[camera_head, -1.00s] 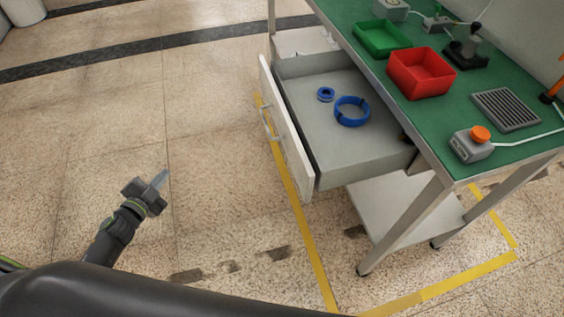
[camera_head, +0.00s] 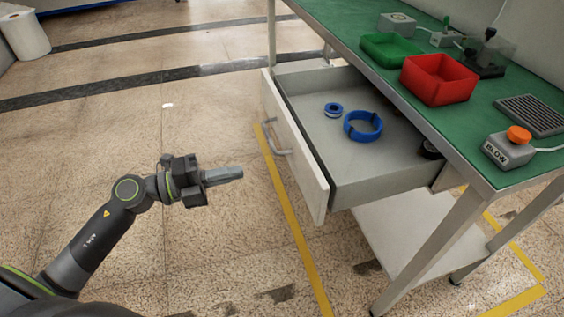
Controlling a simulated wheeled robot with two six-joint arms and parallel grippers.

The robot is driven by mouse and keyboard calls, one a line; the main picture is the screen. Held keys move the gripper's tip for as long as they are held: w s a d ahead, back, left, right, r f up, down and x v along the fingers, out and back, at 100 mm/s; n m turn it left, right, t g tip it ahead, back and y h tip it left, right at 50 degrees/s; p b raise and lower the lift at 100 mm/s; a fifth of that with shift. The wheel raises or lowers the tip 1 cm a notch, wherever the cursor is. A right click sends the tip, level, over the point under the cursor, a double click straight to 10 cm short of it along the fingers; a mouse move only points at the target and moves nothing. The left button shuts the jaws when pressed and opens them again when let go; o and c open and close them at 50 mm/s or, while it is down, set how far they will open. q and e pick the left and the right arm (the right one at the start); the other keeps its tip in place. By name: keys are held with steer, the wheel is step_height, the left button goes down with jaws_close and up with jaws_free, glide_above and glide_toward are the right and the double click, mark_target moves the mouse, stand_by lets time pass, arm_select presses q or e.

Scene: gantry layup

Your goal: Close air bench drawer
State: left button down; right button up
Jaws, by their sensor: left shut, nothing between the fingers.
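The air bench drawer (camera_head: 318,200) is pulled out to the left from under the green-topped bench (camera_head: 455,128). Its pale front carries a grey bar handle (camera_head: 277,140). Inside lie a large blue ring (camera_head: 350,127) and a small blue-and-white roll (camera_head: 333,109). A dark round thing (camera_head: 429,149) shows at the inner end. My left gripper (camera_head: 238,173) is shut and empty, left of the drawer front, pointing toward it with a gap between. My right gripper is not in view.
On the bench stand a green tray (camera_head: 388,61), a red bin (camera_head: 439,97), a grate (camera_head: 530,113) and a BLOW box with orange button (camera_head: 510,146). Yellow floor tape (camera_head: 296,236) runs round the bench.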

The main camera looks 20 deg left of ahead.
arm_select(q)
glide_toward(296, 159)
steer(key=x, duration=0.5)
steer(key=shift+w+d+f, duration=0.1)
steer(key=shift+w+f, duration=0.1)
steer(key=shift+f, duration=0.05)
steer(key=shift+w+d, duration=0.4)
steer(key=shift+d, duration=0.2)
steer(key=shift+w+d, duration=0.1)
